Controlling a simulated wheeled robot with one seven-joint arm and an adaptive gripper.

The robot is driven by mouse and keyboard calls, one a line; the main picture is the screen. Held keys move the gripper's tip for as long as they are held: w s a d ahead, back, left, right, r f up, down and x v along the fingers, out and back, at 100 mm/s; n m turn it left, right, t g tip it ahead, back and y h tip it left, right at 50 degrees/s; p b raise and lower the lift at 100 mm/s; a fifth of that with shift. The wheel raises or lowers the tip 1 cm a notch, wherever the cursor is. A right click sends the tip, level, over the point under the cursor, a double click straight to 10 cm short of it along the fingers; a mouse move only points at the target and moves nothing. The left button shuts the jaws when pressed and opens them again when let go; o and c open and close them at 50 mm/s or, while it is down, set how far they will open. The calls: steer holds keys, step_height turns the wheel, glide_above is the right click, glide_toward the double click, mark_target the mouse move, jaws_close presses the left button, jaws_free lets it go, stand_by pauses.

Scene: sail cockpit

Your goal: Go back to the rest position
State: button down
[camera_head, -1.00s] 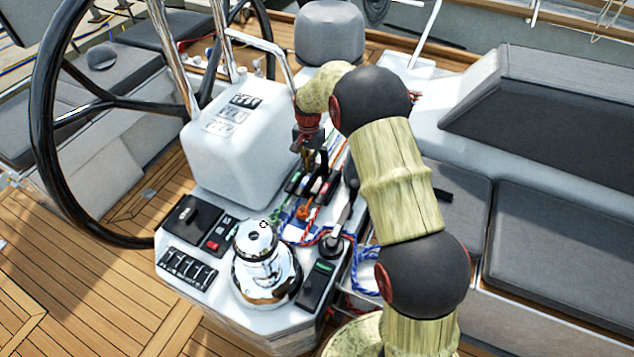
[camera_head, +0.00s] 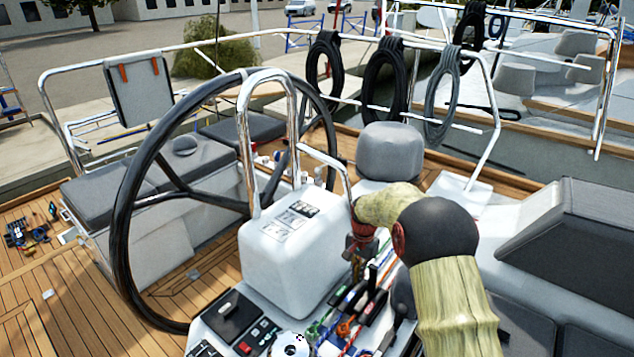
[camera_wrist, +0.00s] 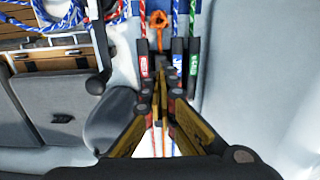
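My gripper (camera_head: 356,270) hangs beside the right side of the white console pod (camera_head: 291,262), above the row of rope clutches (camera_head: 362,303). In the wrist view my gripper (camera_wrist: 160,78) points at the clutches and coloured ropes, and its two fingers meet at the tips. No object shows between them. Whether the tips touch a clutch or rope is hard to tell. My arm reaches in from the lower right of the head view.
A large black steering wheel (camera_head: 130,215) stands left of the pod. A chrome rail (camera_head: 245,150) arches over the pod. A dark-topped coaming (camera_head: 580,250) lies at right. Open teak deck (camera_head: 70,290) is at left.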

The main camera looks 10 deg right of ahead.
steer(key=s+f+n+g, duration=0.1)
steer(key=s+n, duration=0.2)
steer(key=s, duration=0.3)
steer(key=s+a+r+n+t+b, duration=0.2)
steer(key=s+r+n+t, duration=0.1)
steer(key=s+r, duration=0.9)
steer(key=s+a+r+n+t+b, duration=0.1)
steer(key=s+r+n+t+b, duration=0.1)
steer(key=s+r, duration=1)
steer(key=shift+s+a+n+t+b, duration=0.45)
steer(key=shift+s+t, duration=0.35)
steer(key=shift+s, duration=3.35)
